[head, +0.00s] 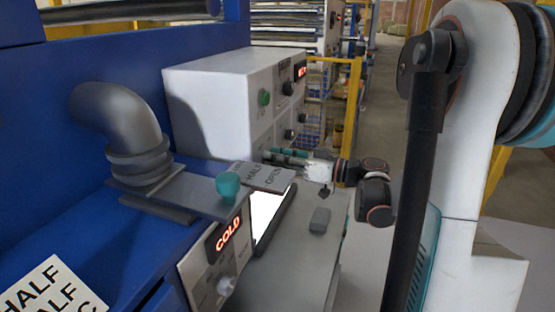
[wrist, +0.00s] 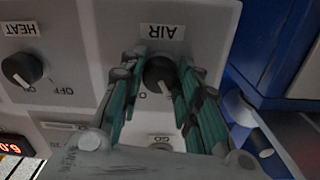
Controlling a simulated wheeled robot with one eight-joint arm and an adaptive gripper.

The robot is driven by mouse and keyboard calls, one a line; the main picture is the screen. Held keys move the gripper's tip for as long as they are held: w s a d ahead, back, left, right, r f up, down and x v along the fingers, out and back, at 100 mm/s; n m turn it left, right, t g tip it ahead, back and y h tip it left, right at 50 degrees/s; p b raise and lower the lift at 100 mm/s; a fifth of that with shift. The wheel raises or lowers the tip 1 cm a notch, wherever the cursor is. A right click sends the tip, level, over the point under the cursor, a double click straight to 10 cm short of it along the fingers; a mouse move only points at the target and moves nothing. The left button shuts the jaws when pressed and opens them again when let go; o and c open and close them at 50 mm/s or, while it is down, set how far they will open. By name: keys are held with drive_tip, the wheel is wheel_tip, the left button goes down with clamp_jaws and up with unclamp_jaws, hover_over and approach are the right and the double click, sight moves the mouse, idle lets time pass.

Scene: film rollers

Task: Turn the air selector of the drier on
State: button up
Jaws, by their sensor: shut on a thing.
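The air selector is a dark round knob (wrist: 158,72) beside an upside-down AIR label (wrist: 162,32) on a pale panel in the wrist view. Its white pointer mark aims toward the bottom of that view; the lettering there is mostly hidden by a finger. My gripper (wrist: 161,80) has its teal fingers on either side of the knob and is shut on it. In the head view my gripper (head: 270,155) reaches in from the right at the low end of the white control box (head: 215,90).
A HEAT knob (wrist: 21,70) with an OFF mark sits beside the air knob. A plate lettered HALF and OPEN (head: 265,179) lies just below my gripper. A teal handle (head: 228,185) and a COLD display (head: 227,234) are nearer. A blue wall (wrist: 275,50) flanks the panel.

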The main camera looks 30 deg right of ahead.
drive_tip(key=m, duration=1.1)
drive_tip(key=shift+m, duration=0.3)
idle(0.3)
drive_tip(key=o, duration=1.1)
drive_tip(key=shift+c, duration=0.2)
drive_tip(key=v, duration=1.2)
